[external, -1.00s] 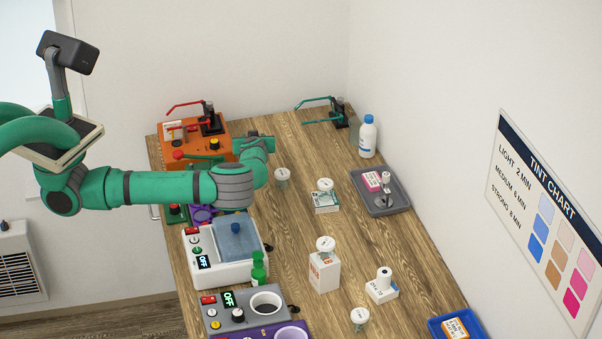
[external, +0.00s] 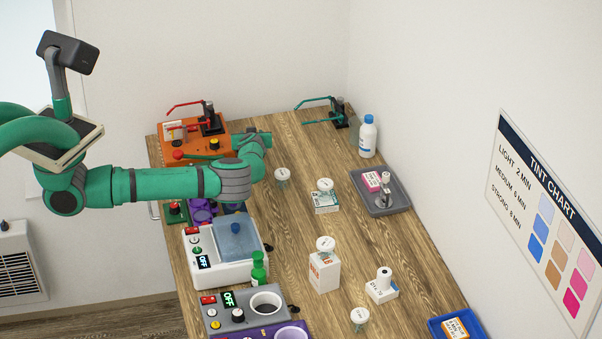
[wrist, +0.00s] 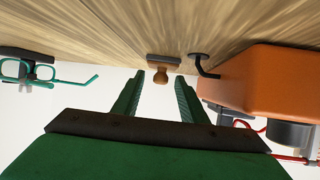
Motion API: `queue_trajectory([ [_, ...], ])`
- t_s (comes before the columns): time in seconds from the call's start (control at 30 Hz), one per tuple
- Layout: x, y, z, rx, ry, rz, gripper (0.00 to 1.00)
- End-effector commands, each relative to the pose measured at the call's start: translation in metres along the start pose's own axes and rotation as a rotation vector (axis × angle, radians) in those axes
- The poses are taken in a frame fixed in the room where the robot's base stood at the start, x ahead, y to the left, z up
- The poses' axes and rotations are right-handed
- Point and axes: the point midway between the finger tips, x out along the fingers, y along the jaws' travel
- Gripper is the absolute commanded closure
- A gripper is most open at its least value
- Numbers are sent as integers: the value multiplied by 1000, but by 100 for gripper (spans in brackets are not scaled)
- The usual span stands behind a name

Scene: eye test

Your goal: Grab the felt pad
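A small block with a dark strip and a rounded tan knob, which looks like the felt pad (wrist: 163,61), is on the wooden table ahead of my gripper in the wrist view. My gripper (wrist: 160,77) is open, with two green ribbed fingers apart and nothing held. The knob shows between the fingertips in the picture, seemingly beyond them; the exact gap is unclear. In the external view my gripper's green hand (external: 264,139) is at the far left of the table beside the orange machine. Its fingers and the pad are hidden there.
The orange machine (wrist: 262,80) is close on the right in the wrist view, with a dark bent lever (wrist: 200,62) near the pad. A teal wire frame (external: 318,103) stands at the back.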

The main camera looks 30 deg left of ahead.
Motion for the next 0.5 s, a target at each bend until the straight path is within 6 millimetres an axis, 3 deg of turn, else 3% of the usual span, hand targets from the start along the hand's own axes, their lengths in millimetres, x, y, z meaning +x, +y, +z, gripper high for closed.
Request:
queue_trajectory([
  [0.13,0,0,0,0,0,0,61],
  [0.3,0,0,0,0,0,0,99],
  [0.5,0,0,0,0,0,0,100],
])
